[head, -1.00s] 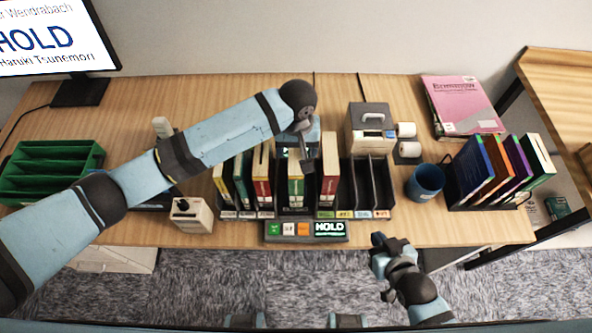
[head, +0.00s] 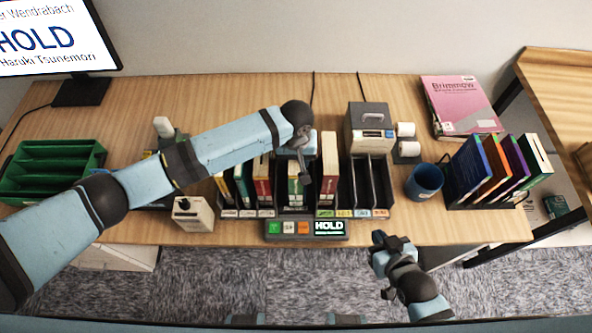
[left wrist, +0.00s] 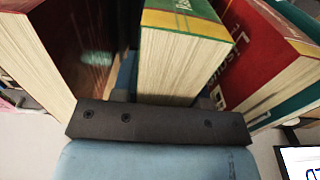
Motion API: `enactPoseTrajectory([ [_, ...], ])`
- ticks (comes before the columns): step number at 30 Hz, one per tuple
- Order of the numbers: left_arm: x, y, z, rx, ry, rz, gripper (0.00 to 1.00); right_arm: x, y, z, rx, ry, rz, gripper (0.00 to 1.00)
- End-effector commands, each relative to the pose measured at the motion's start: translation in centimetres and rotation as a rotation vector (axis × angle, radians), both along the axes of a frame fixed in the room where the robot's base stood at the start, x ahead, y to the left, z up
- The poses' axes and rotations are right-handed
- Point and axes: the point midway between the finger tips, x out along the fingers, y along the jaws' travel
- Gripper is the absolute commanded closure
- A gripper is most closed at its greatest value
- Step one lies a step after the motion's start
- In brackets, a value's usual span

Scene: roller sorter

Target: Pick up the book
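A thin book with a green cover and a yellow band (head: 295,190) stands upright in the middle slot of the black sorter (head: 345,200). It also shows close up in the left wrist view (left wrist: 172,65), its pale page edges facing the camera. My left gripper (head: 303,180) is over this book, fingers pointing down. In the left wrist view the book lies between the fingers, which look open; their tips are hidden behind it and the neighbouring books. My right gripper (head: 378,248) is low, in front of the desk edge, away from the books; its finger gap is unclear.
A red book (head: 329,165) stands right of the green book, and several books (head: 245,180) stand left. A button panel (head: 305,229) sits in front. A blue mug (head: 425,181), label printer (head: 370,128) and pink book (head: 460,105) are to the right. A screen (head: 55,35) reads HOLD.

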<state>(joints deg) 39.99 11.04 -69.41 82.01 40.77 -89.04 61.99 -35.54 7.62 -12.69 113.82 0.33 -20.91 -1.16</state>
Motion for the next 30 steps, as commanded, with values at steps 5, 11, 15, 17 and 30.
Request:
enactPoseTrajectory([
  [5,0.0,0.0,0.1,-0.001,-0.001,0.000,1.00,0.0,0.0,0.0,0.000,0.001,0.000,1.00],
  [11,0.0,0.0,0.2,-0.001,-0.001,0.000,1.00,0.0,0.0,0.0,0.001,0.001,-0.001,1.00],
  [15,0.1,-0.1,0.7,-0.002,-0.001,0.000,1.00,0.0,0.0,-0.1,0.001,0.001,-0.001,1.00],
  [17,0.1,-0.1,1.2,-0.002,-0.001,0.000,1.00,0.0,0.0,-0.1,0.001,0.001,-0.001,1.00],
  [30,0.1,-0.1,9.5,-0.004,-0.004,-0.001,1.00,0.0,0.1,-0.8,0.003,0.003,0.001,1.00],
])
